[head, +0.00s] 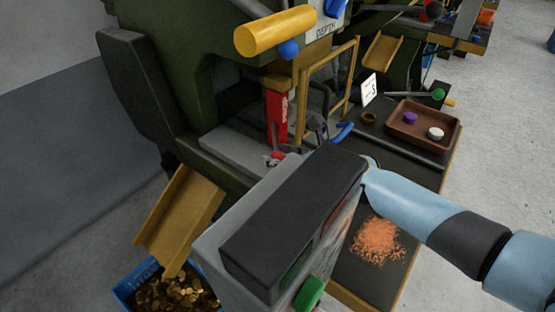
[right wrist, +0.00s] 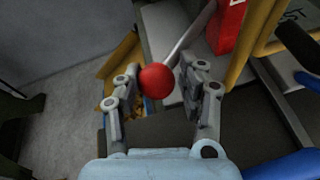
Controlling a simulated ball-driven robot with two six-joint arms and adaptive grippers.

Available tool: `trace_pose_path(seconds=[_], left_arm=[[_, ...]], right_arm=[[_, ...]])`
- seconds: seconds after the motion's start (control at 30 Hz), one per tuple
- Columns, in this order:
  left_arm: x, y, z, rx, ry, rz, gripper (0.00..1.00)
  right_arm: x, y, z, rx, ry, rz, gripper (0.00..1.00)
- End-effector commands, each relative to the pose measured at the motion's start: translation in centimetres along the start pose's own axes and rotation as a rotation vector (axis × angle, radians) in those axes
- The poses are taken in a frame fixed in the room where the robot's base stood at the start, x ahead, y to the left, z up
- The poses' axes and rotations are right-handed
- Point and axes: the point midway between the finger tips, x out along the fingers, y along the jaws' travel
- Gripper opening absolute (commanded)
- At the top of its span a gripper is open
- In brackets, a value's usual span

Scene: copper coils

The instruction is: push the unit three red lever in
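The red ball knob (right wrist: 157,80) of a lever sits between the two fingers of my right gripper (right wrist: 160,72) in the right wrist view. Its grey rod (right wrist: 190,35) runs up and right from the ball. The fingers stand apart on either side, with a gap at least on the right; whether the left finger touches cannot be told. In the head view the red knob (head: 278,155) shows small below a red upright block (head: 277,115). My right gripper there is mostly hidden behind a grey box with a black top (head: 295,210). My left gripper is not in view.
A yellow chute (head: 180,215) leads down to a blue bin (head: 125,292) of copper-coloured pieces. A yellow guard frame (head: 328,85) and a blue handle (head: 343,132) stand close by. A brown tray (head: 424,142) and orange shavings (head: 377,241) lie on the bench at right.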

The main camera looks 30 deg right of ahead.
Motion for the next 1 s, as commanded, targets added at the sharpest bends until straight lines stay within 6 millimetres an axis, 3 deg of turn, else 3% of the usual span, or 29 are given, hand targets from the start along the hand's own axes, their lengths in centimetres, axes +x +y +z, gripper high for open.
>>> trace_pose_path(seconds=[0.03,0.13,0.47,0.57,1.0], left_arm=[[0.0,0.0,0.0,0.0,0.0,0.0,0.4],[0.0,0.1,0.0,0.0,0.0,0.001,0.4],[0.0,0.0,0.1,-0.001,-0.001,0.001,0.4],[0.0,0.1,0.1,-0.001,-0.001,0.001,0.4],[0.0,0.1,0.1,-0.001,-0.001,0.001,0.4]], right_arm=[[0.1,0.0,0.3,-0.005,-0.004,0.001,0.45],[0.1,0.0,0.2,-0.004,-0.004,0.001,0.58],[-0.4,0.0,0.1,-0.002,-0.002,-0.001,0.58],[-1.7,-0.1,0.0,-0.005,0.0,-0.001,0.58],[-10.5,0.0,0.1,-0.006,0.0,0.001,0.58]])
